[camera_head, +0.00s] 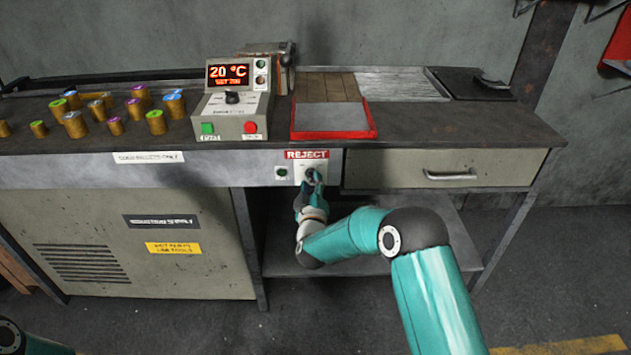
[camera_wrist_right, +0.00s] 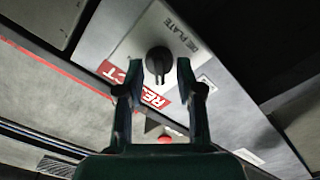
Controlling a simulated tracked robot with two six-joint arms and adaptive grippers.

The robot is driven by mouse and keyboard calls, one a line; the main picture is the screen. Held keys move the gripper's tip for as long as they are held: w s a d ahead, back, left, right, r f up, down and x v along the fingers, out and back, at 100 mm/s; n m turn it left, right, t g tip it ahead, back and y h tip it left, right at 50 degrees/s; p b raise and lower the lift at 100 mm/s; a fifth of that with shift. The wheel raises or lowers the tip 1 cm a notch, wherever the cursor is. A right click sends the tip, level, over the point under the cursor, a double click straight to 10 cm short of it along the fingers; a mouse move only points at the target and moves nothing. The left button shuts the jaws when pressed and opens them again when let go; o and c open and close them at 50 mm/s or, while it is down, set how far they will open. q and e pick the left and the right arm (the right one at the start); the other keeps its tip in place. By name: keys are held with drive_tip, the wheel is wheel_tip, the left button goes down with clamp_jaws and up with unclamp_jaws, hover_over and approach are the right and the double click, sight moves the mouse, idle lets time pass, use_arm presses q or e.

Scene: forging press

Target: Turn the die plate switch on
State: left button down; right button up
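My right gripper (camera_wrist_right: 160,72) is open, with one finger on each side of the knob and small gaps showing between. It also shows in the head view (camera_head: 312,182), right at the panel. Whether the fingertips touch the panel is unclear. My left gripper is out of view.
Above, a control box (camera_head: 230,105) reads 20 °C, beside a red-framed tray (camera_head: 333,136). Several brass billets (camera_head: 156,122) stand at left. A drawer (camera_head: 445,170) is right of the switch; a lower shelf (camera_head: 420,255) lies beneath.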

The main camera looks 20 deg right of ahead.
drive_tip(key=shift+w+d, duration=0.15)
drive_tip(key=shift+w, duration=0.35)
